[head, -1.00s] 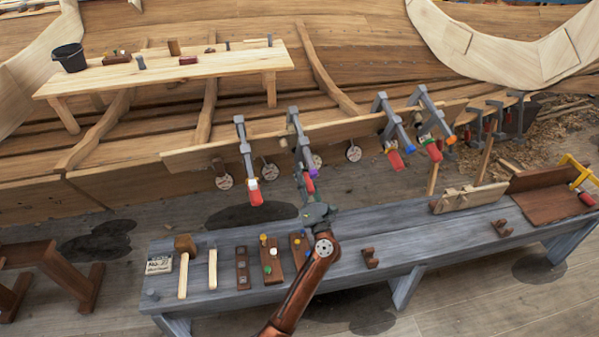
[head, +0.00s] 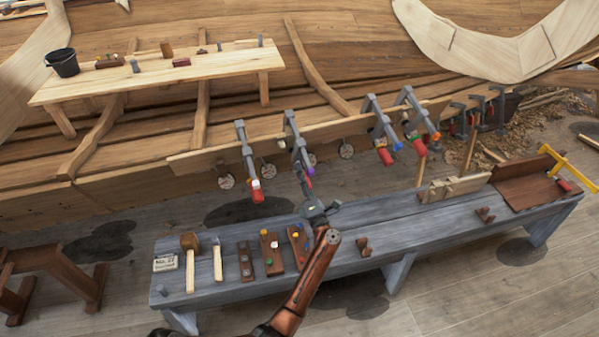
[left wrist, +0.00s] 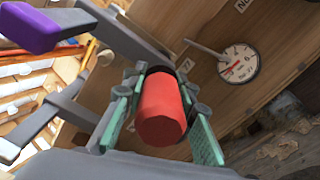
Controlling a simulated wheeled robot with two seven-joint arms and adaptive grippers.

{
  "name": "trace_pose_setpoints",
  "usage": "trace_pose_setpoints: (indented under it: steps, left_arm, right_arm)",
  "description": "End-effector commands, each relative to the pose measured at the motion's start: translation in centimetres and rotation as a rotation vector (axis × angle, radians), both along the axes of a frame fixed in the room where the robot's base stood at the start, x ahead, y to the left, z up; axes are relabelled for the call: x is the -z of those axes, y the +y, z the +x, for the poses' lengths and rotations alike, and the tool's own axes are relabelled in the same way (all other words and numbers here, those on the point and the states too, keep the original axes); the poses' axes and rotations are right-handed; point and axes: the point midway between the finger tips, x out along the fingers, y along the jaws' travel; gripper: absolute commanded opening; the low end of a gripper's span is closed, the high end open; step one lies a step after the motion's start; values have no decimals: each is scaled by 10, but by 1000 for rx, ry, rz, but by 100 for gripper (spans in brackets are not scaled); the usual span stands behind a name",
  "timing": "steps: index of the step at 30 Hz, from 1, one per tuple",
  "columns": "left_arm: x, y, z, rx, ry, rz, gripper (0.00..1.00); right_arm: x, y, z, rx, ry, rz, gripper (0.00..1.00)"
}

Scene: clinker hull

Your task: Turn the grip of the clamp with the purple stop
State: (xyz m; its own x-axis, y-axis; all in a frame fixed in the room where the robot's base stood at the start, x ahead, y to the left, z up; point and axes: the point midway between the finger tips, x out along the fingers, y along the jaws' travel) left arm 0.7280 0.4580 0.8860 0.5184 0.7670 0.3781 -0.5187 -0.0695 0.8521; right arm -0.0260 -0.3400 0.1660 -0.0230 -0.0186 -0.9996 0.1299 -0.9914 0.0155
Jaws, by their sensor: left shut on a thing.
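The clamp with the purple stop (head: 297,143) hangs on the plank along the hull, second from the left. Its purple stop also shows at the upper left of the left wrist view (left wrist: 40,28). My left gripper (head: 308,190) is at the lower end of this clamp. In the left wrist view its two green-padded fingers (left wrist: 160,115) lie on either side of the clamp's red grip (left wrist: 163,108) and are shut on it. In the head view the gripper mostly hides this grip. My right gripper is out of view.
A clamp with a red grip (head: 248,160) hangs close on the left; clamps with a blue stop (head: 398,146) and an orange stop (head: 435,136) hang to the right. A round dial (left wrist: 238,64) is near the grip. The grey bench (head: 350,225) with tools stands below.

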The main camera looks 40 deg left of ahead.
Motion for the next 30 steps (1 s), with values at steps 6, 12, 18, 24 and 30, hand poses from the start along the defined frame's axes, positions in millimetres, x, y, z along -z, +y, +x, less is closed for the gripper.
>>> trace_pose_setpoints:
  steps: [6,12,18,24,30]
  left_arm:
    - [3,-2,1,-1,15,5,1]
    - [3,-2,1,-1,15,5,1]
    - [3,-2,1,-2,14,5,33]
    - [1,-1,0,-4,12,6,44]
    - [1,0,0,-5,11,7,44]
  right_arm:
    - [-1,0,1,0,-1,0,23]
    - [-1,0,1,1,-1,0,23]
    - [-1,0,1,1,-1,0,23]
    - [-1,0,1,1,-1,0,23]
    - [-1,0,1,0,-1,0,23]
